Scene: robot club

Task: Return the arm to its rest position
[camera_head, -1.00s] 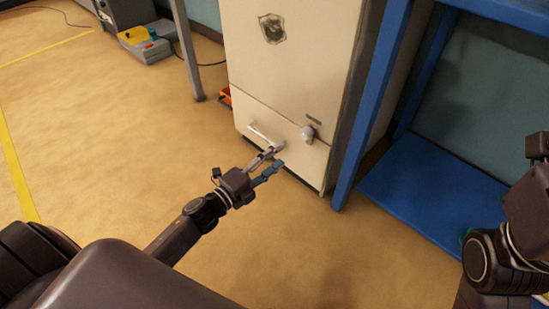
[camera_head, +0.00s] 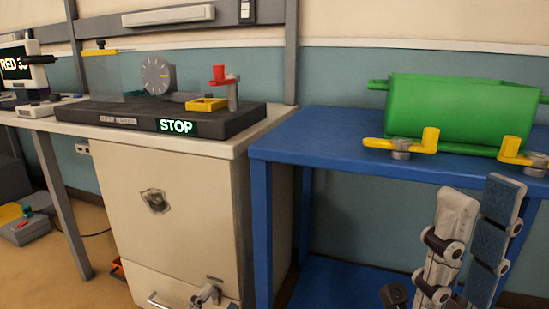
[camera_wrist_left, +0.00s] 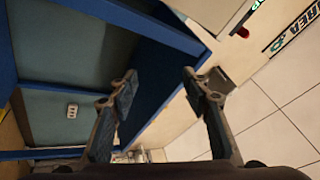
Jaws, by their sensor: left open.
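The beige cabinet (camera_head: 195,215) has a drawer handle (camera_head: 165,300) and a knob (camera_head: 207,293) at the bottom edge of the head view.
A green bin (camera_head: 455,110) with yellow-handled clamps (camera_head: 400,144) in front stands on the blue table. A dark track unit (camera_head: 140,112) with a lit STOP sign (camera_head: 176,127) lies on the cabinet's counter. Open floor shows at the lower left.

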